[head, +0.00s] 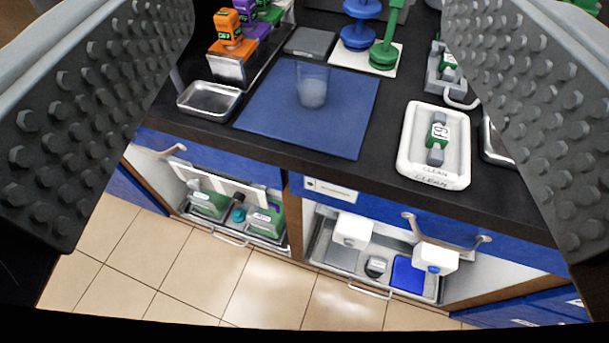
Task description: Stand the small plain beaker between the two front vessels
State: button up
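A small clear beaker (313,86) stands upright on a blue mat (265,115) on the black bench top. Its lower part looks whitish. My gripper (318,120) is open, with one ridged grey finger at each side of the picture and nothing held between them. The beaker shows in the gap between the fingers, farther off, and neither finger touches it. I cannot make out the two front vessels in this view.
A metal tray (208,101) and an orange-topped block (233,57) are left of the mat. Blue (361,38) and green (385,52) stacked-disc parts stand behind. A white tray (407,150) lies right. Open drawers (232,243) (370,292) jut out below the bench front.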

jog(key=w+f+g, duration=0.1)
jog(key=w+g, duration=0.7)
jog(key=w, duration=0.6)
jog(key=g, duration=0.9)
send_over(313, 79)
jog(key=w, duration=0.2)
notch_tip(313, 79, down, 4)
jog(key=f, duration=1.2)
jog(key=shift+d, duration=0.25)
jog(key=shift+w+a+f, duration=0.1)
jog(key=shift+a+f, duration=0.05)
jog(key=shift+f, duration=1.25)
jog(key=shift+w+a+f, duration=0.1)
jog(key=shift+f, duration=1.25)
jog(key=shift+c, duration=0.4)
jog(key=c, duration=1.1)
jog(key=shift+r, duration=0.1)
